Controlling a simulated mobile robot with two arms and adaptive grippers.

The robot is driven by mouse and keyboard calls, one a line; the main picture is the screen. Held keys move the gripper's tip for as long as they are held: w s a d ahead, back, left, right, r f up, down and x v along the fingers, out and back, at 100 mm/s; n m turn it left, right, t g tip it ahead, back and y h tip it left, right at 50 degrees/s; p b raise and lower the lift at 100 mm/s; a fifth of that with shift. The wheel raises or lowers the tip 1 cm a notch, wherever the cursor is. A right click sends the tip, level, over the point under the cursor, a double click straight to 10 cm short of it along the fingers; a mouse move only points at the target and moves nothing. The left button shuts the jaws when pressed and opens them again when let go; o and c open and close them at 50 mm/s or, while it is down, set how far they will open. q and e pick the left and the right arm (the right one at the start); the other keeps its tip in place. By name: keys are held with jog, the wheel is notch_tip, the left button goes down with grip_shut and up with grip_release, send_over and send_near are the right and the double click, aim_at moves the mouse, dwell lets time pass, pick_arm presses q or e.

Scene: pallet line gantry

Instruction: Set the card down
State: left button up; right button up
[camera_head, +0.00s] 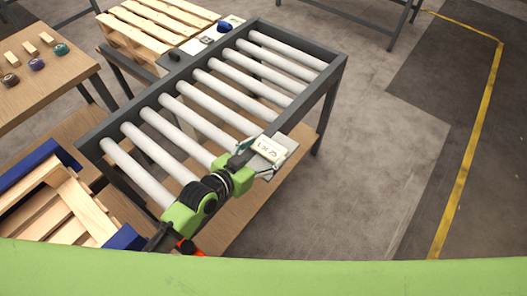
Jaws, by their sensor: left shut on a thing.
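My left gripper (257,150) is shut on a small cream card (267,149) with dark lettering, too small to read surely. The card is at the near right edge of the roller conveyor (318,82). A light grey flat piece (285,143) shows just behind and beside the card; I cannot tell whether the card touches it. The fingers hide the card's left end. My right gripper is not in view.
A wooden table (28,78) at left holds several small wood blocks and round coloured items. A wooden pallet (150,25) with small dark and white items near it is at the back. The floor at right is clear.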

pick_arm(q)
jog(key=shift+f, duration=0.15)
jog(key=o, duration=1.1)
jog(key=shift+c, duration=0.2)
jog(key=v, duration=1.2)
